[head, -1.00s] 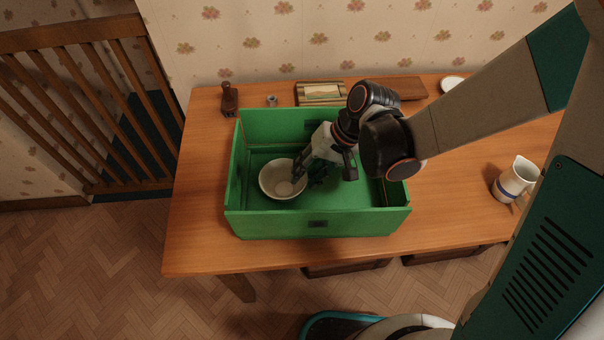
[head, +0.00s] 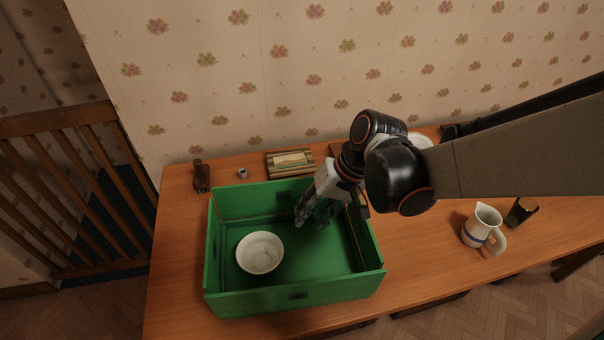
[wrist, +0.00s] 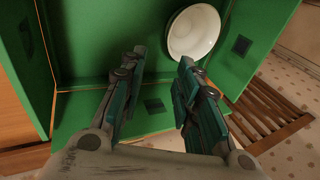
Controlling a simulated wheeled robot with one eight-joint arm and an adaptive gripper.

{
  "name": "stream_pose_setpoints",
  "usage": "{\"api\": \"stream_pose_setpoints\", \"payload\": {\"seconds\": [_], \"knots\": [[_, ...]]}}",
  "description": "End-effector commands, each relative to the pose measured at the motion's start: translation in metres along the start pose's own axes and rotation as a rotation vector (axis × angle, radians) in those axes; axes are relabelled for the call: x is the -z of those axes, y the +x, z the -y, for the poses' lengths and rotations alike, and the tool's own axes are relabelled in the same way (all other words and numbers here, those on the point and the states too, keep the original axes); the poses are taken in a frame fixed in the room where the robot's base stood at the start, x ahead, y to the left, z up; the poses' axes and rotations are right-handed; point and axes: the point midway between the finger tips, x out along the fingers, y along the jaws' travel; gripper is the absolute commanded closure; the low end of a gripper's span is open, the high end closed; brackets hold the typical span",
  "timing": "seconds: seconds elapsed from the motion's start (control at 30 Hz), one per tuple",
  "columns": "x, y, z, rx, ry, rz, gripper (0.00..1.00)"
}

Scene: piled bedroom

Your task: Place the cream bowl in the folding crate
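The cream bowl (head: 260,253) sits upright on the floor of the green folding crate (head: 300,296), near its left front part. The crate stands open on the wooden table. My gripper (head: 308,214) is over the crate's back part, to the right of the bowl and apart from it. In the wrist view my gripper (wrist: 160,72) has its two fingers spread with nothing between them.
A wooden figure (head: 202,176), a small grey cup (head: 242,173) and a framed picture (head: 290,162) stand behind the crate. A white jug with a blue band (head: 481,226) and a dark cup (head: 521,211) stand to the right. A wooden railing (head: 70,190) is at the left.

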Motion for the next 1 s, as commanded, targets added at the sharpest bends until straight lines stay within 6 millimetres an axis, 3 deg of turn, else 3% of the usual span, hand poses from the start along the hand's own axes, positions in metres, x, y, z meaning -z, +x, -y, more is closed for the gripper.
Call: {"api": "stream_pose_setpoints", "payload": {"seconds": [0.03, 0.3, 0.6, 0.8, 1.0], "knots": [[-0.011, -0.014, -0.002, -0.021, -0.003, -0.028, 0.70], [-0.025, -0.082, -0.036, -0.158, 0.009, -0.222, 0.70], [-0.056, -0.145, -0.077, -0.323, 0.001, -0.422, 0.70], [-0.076, -0.170, -0.097, -0.412, -0.014, -0.519, 0.70], [-0.084, -0.180, -0.105, -0.450, -0.024, -0.557, 0.70]]}}
